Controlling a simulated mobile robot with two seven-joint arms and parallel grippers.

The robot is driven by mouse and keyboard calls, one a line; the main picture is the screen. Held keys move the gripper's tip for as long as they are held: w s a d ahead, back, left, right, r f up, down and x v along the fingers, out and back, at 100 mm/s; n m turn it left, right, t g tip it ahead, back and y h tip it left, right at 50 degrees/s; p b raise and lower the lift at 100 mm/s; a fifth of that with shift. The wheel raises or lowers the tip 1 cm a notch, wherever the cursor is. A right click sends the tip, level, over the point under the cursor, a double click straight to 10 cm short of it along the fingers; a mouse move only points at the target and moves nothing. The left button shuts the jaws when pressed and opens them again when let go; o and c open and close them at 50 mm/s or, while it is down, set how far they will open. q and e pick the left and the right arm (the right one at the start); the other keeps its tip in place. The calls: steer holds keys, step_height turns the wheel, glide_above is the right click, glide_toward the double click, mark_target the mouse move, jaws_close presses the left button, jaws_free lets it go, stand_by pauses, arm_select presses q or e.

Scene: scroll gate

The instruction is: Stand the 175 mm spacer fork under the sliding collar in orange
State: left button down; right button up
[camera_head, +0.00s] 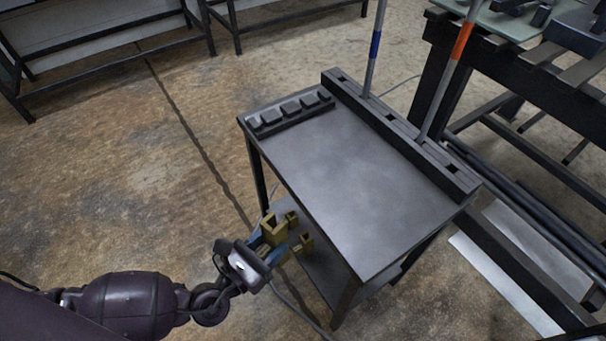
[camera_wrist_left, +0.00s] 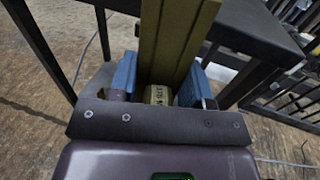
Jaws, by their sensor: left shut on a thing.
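My left gripper (camera_head: 268,246) is shut on the olive-yellow spacer fork (camera_head: 273,229), beside the near left edge of the dark table. In the left wrist view the fork (camera_wrist_left: 178,40) rises between the blue fingers of the gripper (camera_wrist_left: 160,92), and a small label with blurred marking shows near its base. The orange collar (camera_head: 462,40) shows as an orange band on the right grey post (camera_head: 439,99), which stands in the slotted rail at the table's far right edge. The post's top is cut off. My right gripper is not in view.
The table top (camera_head: 345,180) is bare in the middle. A dark rack with several blocks (camera_head: 290,110) lies at its far left. Another post has a blue band (camera_head: 375,43). The slotted rail (camera_head: 400,130) lines the right edge. A dark workbench (camera_head: 540,75) stands beyond.

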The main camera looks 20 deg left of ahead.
arm_select(q)
steer(key=a+r+n+y, duration=0.2)
steer(key=r+y, duration=0.1)
steer(key=r, duration=0.7)
steer(key=a+r+n+t+y, duration=0.1)
steer(key=r+n+y, duration=0.1)
steer(key=r, duration=0.9)
steer(key=shift+w+a+r+y, duration=0.2)
steer(key=shift+w+a+y, duration=0.15)
steer(key=shift+y, duration=0.55)
steer(key=shift+s+a, duration=0.1)
